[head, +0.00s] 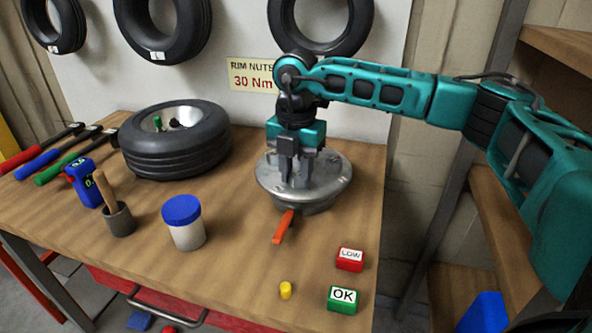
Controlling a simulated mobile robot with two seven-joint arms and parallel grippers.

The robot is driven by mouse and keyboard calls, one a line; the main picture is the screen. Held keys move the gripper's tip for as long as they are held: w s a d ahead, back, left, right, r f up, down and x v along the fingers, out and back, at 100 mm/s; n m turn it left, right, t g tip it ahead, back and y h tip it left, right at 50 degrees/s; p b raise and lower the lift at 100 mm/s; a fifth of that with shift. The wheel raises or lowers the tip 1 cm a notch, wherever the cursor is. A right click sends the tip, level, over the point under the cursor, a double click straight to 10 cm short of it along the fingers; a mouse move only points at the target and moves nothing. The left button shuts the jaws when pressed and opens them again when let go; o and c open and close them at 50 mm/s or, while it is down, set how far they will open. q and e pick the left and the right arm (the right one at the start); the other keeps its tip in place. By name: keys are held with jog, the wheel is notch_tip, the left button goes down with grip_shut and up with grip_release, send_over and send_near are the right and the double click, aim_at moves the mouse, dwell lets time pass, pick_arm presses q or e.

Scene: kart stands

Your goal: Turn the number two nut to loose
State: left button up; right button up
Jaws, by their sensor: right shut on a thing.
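A round grey metal rim plate (334,192) sits on the right part of the wooden bench. An orange handle (283,227) sticks out from under its front edge. What is between the fingertips is hidden, so I cannot read any nut number. It appears to be a nut on the plate. My left gripper is not in view.
A tyre on a rim (176,150) lies to the left. A blue-lidded jar (184,222), a cup with a wooden-handled tool (119,219) and a blue gauge (84,183) stand left. A yellow piece (286,290), red LOW block (350,259) and green OK block (342,299) are in front.

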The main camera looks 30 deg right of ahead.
jog(key=n, duration=0.4)
jog(key=shift+s+n, duration=0.1)
jog(key=shift+n, duration=0.3)
jog(key=n, duration=0.4)
jog(key=shift+d+n, duration=0.2)
jog(key=shift+n, duration=0.1)
jog(key=n, duration=0.4)
jog(key=shift+d+n, duration=0.1)
jog(key=shift+n, duration=0.2)
jog(key=n, duration=0.5)
jog(key=shift+d, duration=0.15)
jog(key=n, duration=0.5)
jog(key=shift+n, duration=0.4)
jog(key=n, duration=0.4)
jog(key=shift+w+d+n, duration=0.1)
jog(key=shift+w+n, duration=0.2)
jog(key=n, duration=0.5)
jog(key=shift+w, duration=0.1)
jog(key=shift+w+r+n, duration=0.1)
jog(key=shift+n, duration=2.3)
